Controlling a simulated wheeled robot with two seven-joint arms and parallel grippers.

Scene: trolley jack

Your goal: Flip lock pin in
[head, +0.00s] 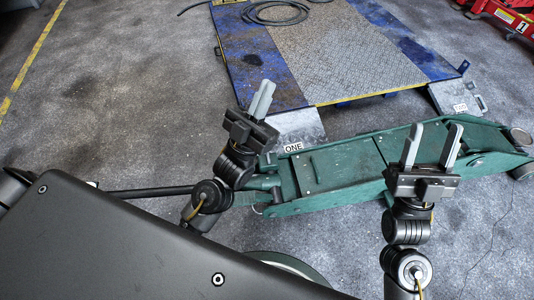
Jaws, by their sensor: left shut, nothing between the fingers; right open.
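A green trolley jack (335,165) lies across the middle right of the head view. A black bar (150,192) runs left from its near end. I cannot make out a lock pin for certain; the jack's end by the bar is partly hidden by my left arm. My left gripper (263,97) is shut and empty, above the floor by the jack's left end, fingers pointing up the picture. My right gripper (433,145) is open and empty, in front of the jack's right part and hiding some of it. I see neither gripper touching the jack.
A blue platform with a metal tread plate (340,50) lies beyond the jack, with a black cable (275,12) on it. Plates labelled ONE (300,125) and TWO (455,95) are at its near corners. Red equipment (505,14) stands top right. Grey floor is clear at left.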

